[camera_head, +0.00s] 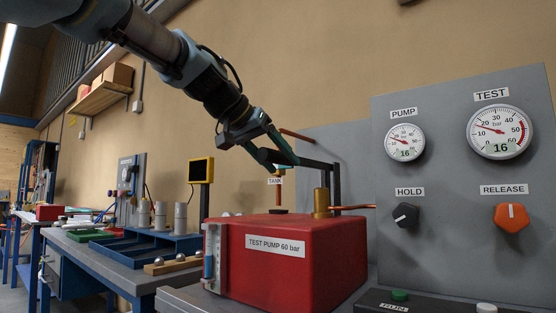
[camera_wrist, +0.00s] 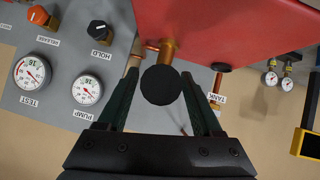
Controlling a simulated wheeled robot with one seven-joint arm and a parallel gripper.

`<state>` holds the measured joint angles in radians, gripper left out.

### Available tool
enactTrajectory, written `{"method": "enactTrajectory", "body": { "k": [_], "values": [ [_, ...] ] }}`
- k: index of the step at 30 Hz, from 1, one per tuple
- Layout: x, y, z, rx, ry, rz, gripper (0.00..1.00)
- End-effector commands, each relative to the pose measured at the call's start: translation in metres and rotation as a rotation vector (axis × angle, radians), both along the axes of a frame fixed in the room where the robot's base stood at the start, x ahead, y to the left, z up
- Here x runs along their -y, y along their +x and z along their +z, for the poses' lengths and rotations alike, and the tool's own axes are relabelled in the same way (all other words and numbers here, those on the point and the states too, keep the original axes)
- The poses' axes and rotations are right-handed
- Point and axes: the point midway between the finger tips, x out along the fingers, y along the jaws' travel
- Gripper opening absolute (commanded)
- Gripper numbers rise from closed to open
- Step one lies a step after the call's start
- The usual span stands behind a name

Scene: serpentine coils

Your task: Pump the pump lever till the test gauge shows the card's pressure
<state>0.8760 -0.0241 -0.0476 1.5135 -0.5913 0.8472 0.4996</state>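My gripper (camera_head: 277,161) is at the free end of the dark pump lever (camera_head: 314,164), above the red test pump. In the wrist view, the lever's round black knob (camera_wrist: 160,85) sits between the two fingers of my gripper (camera_wrist: 160,76), with little or no gap at the sides. The knob hides the shaft behind it. The test gauge (camera_head: 499,132) shows 16 bar on its digits; it also appears in the wrist view (camera_wrist: 32,73). The pump gauge (camera_head: 404,143) shows 16 too. No card with a pressure is readable in either view.
The red test pump (camera_head: 330,263) stands on a grey bench. The grey panel carries a black HOLD knob (camera_head: 405,215) and an orange RELEASE knob (camera_head: 510,217). A brass fitting (camera_head: 321,202) stands near the lever. A yellow-framed screen (camera_head: 200,170) is at the left.

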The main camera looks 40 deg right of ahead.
Motion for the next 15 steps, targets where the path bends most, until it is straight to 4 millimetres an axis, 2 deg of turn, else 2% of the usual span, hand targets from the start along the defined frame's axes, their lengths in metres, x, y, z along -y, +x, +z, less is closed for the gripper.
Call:
{"method": "enactTrajectory", "body": {
  "k": [8,11,15],
  "values": [
    [-0.002,0.0,0.003,0.001,-0.004,0.001,0.67],
    [-0.011,-0.001,0.01,0.003,-0.005,0.003,0.67],
    [-0.032,-0.004,0.025,0.004,-0.006,0.002,0.67]
  ]
}}
